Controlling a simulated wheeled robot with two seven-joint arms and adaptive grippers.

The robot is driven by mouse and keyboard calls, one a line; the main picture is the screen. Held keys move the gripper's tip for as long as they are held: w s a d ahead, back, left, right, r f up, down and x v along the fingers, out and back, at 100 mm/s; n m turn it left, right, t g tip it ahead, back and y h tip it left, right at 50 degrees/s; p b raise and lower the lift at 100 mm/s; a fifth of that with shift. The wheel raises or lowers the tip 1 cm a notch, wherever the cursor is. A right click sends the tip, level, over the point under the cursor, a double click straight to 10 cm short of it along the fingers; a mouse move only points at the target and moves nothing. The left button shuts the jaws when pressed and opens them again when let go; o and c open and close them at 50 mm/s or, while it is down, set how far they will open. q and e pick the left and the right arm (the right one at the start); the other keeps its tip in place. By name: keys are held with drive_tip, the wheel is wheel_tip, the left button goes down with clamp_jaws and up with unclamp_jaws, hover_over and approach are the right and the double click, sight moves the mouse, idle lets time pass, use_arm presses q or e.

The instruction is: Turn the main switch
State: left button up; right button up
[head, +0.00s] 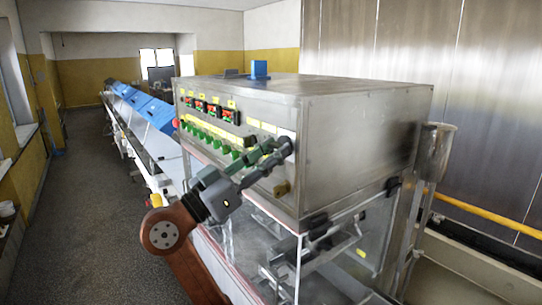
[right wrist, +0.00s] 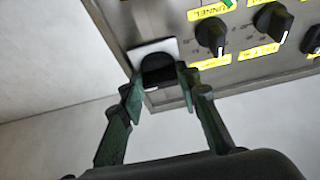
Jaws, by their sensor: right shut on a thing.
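The main switch (right wrist: 158,67) is a black knob on a pale square plate near the corner of the steel control panel. In the right wrist view it sits between the two green-black fingers of my right gripper (right wrist: 160,82), which are closed on its sides. In the head view my right gripper (head: 279,149) reaches the right end of the machine's front panel and hides most of the switch. A bit of its pale plate (head: 291,135) shows there. My left gripper is not in view.
Other black knobs with yellow labels, such as one marked tunnel (right wrist: 211,33), sit close beside the switch. A red button (head: 176,123) is at the panel's far left end. The steel cabinet (head: 360,125) stands above clear guards. Open floor (head: 85,190) lies to the left.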

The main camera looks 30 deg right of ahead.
drive_tip(key=shift+r, duration=0.15)
drive_tip(key=o, duration=1.2)
drive_tip(key=shift+c, duration=0.2)
drive_tip(key=v, duration=1.2)
